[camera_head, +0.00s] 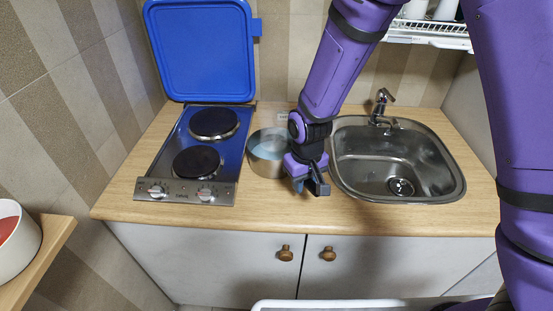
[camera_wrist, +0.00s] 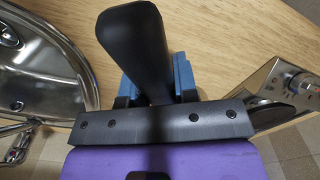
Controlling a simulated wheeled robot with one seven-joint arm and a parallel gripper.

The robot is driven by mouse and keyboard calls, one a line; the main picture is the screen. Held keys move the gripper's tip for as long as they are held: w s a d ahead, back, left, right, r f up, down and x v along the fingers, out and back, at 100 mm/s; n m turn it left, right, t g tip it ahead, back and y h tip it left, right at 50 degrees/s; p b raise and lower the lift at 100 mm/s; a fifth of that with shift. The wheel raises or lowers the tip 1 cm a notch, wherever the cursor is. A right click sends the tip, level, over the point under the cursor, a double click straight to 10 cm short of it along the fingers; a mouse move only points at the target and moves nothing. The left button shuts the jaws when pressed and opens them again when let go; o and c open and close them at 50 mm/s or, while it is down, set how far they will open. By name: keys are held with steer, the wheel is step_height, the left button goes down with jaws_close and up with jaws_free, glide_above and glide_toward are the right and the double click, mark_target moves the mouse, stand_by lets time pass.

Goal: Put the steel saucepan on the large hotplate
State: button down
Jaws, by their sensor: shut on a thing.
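The steel saucepan (camera_head: 266,153) is at the worktop between the hob and the sink, partly hidden behind my wrist. I cannot tell whether its base touches the wood. My gripper (camera_head: 309,187) is low over the worktop, at the right front of the pan. In the wrist view a black handle (camera_wrist: 135,45) stands between the blue fingers of my gripper (camera_wrist: 157,82), which is shut on it. The pan's body is not clear there. The large hotplate (camera_head: 213,123) is the rear one on the hob, dark and bare.
The smaller hotplate (camera_head: 197,162) is in front, also bare, with the control knobs (camera_head: 180,191) along the hob's front. The blue hob lid (camera_head: 201,50) stands open behind. The sink (camera_head: 397,165) and tap (camera_head: 381,103) are right. A white pot (camera_head: 18,245) is at lower left.

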steer(key=shift+w+r, duration=0.1)
steer(key=shift+r, duration=0.05)
steer(key=shift+r, duration=1.35)
steer(key=shift+r, duration=0.5)
step_height(320, 180, up, 6)
steer(key=shift+w+a+r, duration=0.1)
steer(key=shift+r, duration=0.15)
steer(key=w+a+n, duration=0.4)
steer(key=w+a, duration=0.3)
steer(key=w, duration=0.7)
steer(key=w+a+n, duration=0.4)
steer(key=w+a, duration=0.3)
steer(key=w, duration=0.6)
step_height(320, 180, down, 6)
steer(key=shift+w+a, duration=0.35)
steer(key=shift+w, duration=0.1)
steer(key=shift+f, duration=0.4)
stand_by(0.4)
